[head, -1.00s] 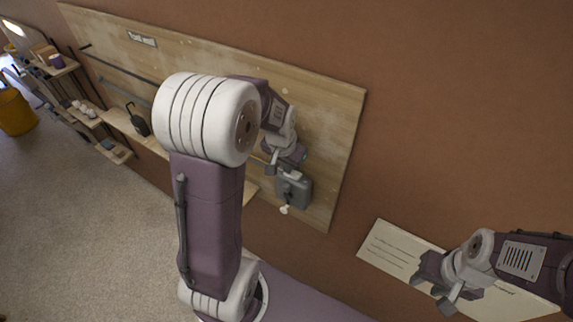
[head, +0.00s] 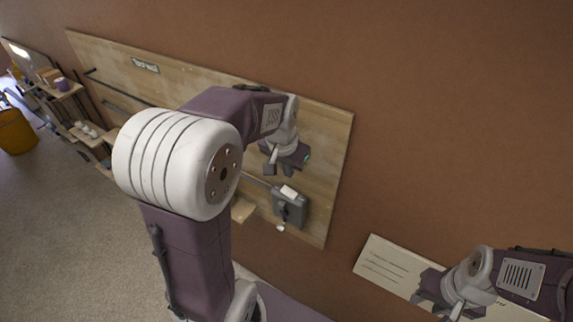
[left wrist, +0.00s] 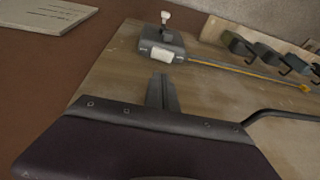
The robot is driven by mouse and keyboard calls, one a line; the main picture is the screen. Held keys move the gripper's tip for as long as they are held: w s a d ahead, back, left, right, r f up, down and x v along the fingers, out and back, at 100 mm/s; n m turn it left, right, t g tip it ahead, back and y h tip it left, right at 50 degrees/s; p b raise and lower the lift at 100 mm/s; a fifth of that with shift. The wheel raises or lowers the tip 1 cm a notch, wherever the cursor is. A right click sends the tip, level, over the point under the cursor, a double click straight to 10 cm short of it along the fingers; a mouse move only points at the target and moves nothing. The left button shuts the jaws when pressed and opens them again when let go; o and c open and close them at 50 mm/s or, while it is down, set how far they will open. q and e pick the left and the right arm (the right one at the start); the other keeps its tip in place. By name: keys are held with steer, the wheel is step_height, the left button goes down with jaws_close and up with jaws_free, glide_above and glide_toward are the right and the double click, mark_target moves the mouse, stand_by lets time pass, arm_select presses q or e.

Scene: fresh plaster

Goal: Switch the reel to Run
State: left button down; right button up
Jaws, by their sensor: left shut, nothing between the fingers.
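A grey box (head: 290,210) with a white label and a lever ending in a white knob (head: 281,227) is mounted low on the wooden wall board; I take it for the reel's switch. In the head view the knob hangs at the box's lower side. The left wrist view also shows the box (left wrist: 153,45) and its knob (left wrist: 165,17). My left gripper (head: 279,170) is shut and empty, above the box and apart from it. Its closed fingers (left wrist: 162,92) point toward the box in the wrist view. My right gripper (head: 437,303) looks open and empty, far to the right. Any switch lettering is unreadable.
The wooden board (head: 325,150) carries a long dark rail and a label plate (head: 145,65). A cream sign (head: 385,265) sits on the brown wall behind my right gripper. Several dark hooked tools (left wrist: 265,52) and a yellow-tipped rod (left wrist: 245,70) lie beyond the box.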

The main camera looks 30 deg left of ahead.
mark_target(285, 188)
arm_select(q)
steer(key=r+b, duration=0.1)
steer(key=b, duration=0.1)
steer(key=a+r+b, duration=0.1)
steer(key=b, duration=0.2)
steer(key=r+b, duration=0.1)
steer(key=b, duration=0.1)
steer(key=shift+s+a+r, duration=0.15)
steer(key=shift+s+r, duration=0.2)
steer(key=shift+r, duration=0.05)
arm_select(e)
step_height(285, 188, down, 8)
steer(key=shift+w+a, duration=0.25)
steer(key=shift+w, duration=0.05)
steer(key=shift+r, duration=0.1)
